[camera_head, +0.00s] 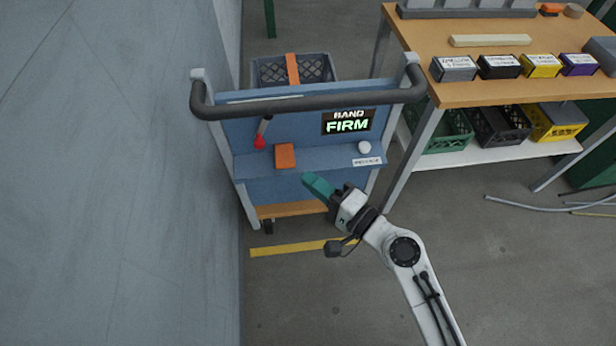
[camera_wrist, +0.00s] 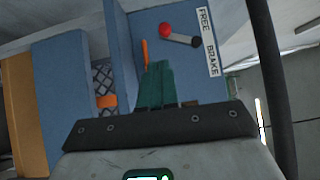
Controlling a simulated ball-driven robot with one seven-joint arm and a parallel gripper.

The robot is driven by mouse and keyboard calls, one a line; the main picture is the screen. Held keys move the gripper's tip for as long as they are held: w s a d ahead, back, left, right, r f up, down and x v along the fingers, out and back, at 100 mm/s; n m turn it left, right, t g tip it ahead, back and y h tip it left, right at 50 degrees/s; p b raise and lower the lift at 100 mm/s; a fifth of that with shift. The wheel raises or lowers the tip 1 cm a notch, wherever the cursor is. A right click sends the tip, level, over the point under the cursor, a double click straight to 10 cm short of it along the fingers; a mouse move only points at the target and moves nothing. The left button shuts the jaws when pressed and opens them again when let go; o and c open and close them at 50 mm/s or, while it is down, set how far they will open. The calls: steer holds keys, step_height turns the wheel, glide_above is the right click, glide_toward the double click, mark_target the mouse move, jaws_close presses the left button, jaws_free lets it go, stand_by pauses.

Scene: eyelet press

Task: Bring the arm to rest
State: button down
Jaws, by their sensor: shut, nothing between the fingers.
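My gripper (camera_head: 318,186) is at the end of my white arm, in front of the blue press cart (camera_head: 240,185). Its teal fingers are shut with nothing between them. In the wrist view the shut fingers (camera_wrist: 158,85) point toward the cart's blue panel. A red-tipped lever (camera_head: 262,135) stands on the cart; it also shows in the wrist view (camera_wrist: 180,36), beside a label reading FREE and BRAKE (camera_wrist: 208,42). An orange block (camera_head: 285,156) and a white knob (camera_head: 364,147) are on the cart's ledge. A display (camera_head: 348,122) reads BAND FIRM.
A dark handlebar (camera_head: 310,102) spans the cart's top. A wooden workbench (camera_head: 470,95) with several labelled boxes stands at the right, crates on its lower shelf. A grey wall (camera_head: 110,170) is close at the left. Hoses (camera_head: 550,208) lie at the right; the floor in front is clear.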

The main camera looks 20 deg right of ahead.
stand_by(0.5)
steer(key=s+f+n+g+h+p, duration=0.1)
steer(key=s+f+n+g+p, duration=0.35)
steer(key=s+n+g, duration=0.5)
steer(key=s+d+r+n+g+h+p, duration=0.1)
steer(key=s+d+n+g+h+p, duration=0.2)
steer(key=s+d+g+h, duration=0.3)
steer(key=s+d+n, duration=0.1)
steer(key=s+d, duration=0.3)
steer(key=s, duration=0.3)
steer(key=shift+s+d+r, duration=0.15)
steer(key=shift+s+d, duration=0.2)
steer(key=shift+d, duration=0.05)
